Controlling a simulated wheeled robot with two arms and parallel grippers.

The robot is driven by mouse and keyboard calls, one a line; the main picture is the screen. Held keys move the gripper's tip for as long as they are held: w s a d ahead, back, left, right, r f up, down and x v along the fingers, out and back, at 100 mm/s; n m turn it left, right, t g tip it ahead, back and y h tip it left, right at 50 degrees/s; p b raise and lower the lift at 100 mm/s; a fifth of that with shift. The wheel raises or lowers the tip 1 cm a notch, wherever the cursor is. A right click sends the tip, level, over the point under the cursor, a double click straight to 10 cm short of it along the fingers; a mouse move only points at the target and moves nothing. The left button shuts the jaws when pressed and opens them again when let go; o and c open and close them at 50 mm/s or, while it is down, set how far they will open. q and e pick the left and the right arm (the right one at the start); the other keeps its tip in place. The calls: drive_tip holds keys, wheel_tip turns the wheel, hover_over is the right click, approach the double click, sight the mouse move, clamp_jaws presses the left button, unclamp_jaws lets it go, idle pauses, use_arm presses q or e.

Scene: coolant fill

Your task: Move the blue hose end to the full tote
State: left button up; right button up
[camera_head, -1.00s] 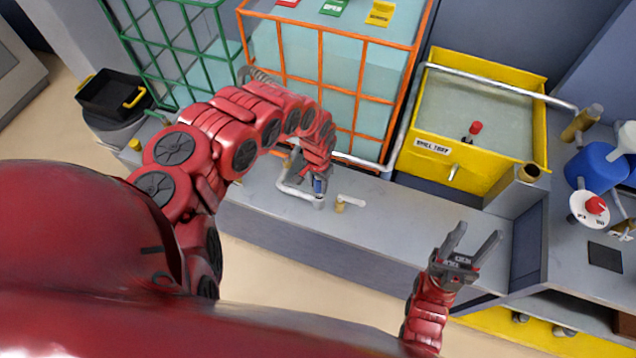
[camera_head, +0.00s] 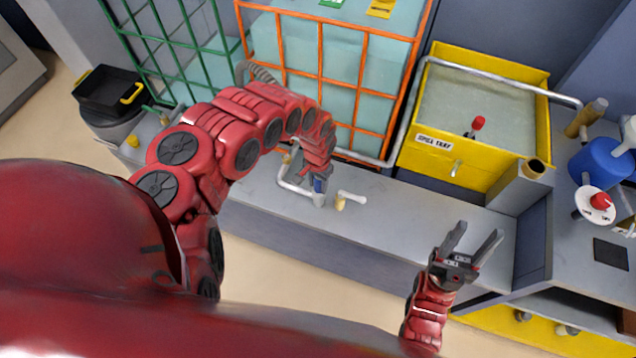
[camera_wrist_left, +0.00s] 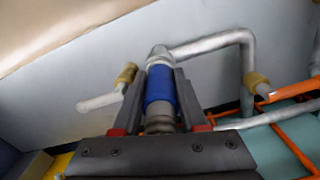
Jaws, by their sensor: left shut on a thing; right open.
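The blue hose end (camera_wrist_left: 160,88) is a blue sleeve with metal fittings, held between the fingers of my left gripper (camera_wrist_left: 160,100) in the left wrist view. In the head view my left gripper (camera_head: 316,180) is over the grey bench, and the blue end is mostly hidden by it. The hose end meets a grey pipe (camera_wrist_left: 205,45); I cannot tell whether it is locked on. A tote in an orange cage (camera_head: 370,85) and one in a green cage (camera_head: 165,50) stand behind the bench. My right gripper (camera_head: 470,248) is open and empty.
A brass valve with a white handle (camera_head: 350,198) is just right of my left gripper. A yellow spill tray (camera_head: 540,110) stands behind at right. A black bin (camera_head: 105,95) is at far left.

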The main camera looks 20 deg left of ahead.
use_arm(q)
drive_tip(key=shift+r, duration=0.1)
drive_tip(key=shift+r+p, duration=1.35)
drive_tip(key=shift+p, duration=0.05)
idle(0.9)
drive_tip(key=shift+f+b, duration=1.1)
drive_tip(key=shift+f, duration=0.4)
drive_tip(key=o, duration=1.1)
drive_tip(key=shift+o, duration=0.2)
